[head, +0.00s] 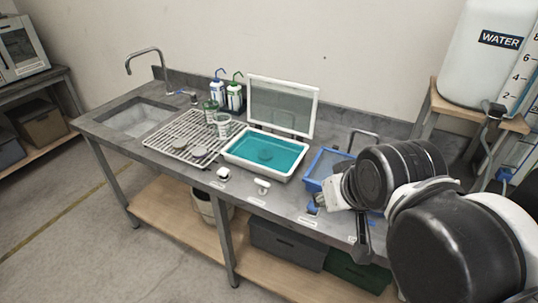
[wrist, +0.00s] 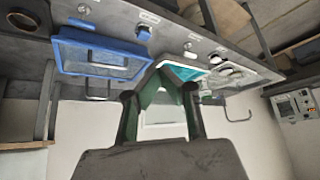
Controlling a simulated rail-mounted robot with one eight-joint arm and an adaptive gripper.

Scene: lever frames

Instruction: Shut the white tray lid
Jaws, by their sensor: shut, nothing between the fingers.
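The white tray (head: 239,158) sits on the grey counter and holds teal liquid with a round shape in it. Its lid (head: 283,106), a clear panel in a white frame, stands open and nearly upright along the tray's back edge. The wrist view looks upside down; there the tray (wrist: 190,70) and the lid (wrist: 163,131) appear partly hidden behind the fingers. My gripper (wrist: 161,82) is shut and empty, its dark green fingers meeting in front of the tray. In the head view my arm comes in from the right, apart from the lid, and the fingertips are hard to make out.
A blue tray (head: 313,184) stands right of the white one, close to my arm; it also shows in the wrist view (wrist: 101,70). A wire rack (head: 170,145) with glassware, bottles (head: 235,96) and a sink (head: 138,118) are to the left. Small labelled fixtures (head: 262,187) line the front edge.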

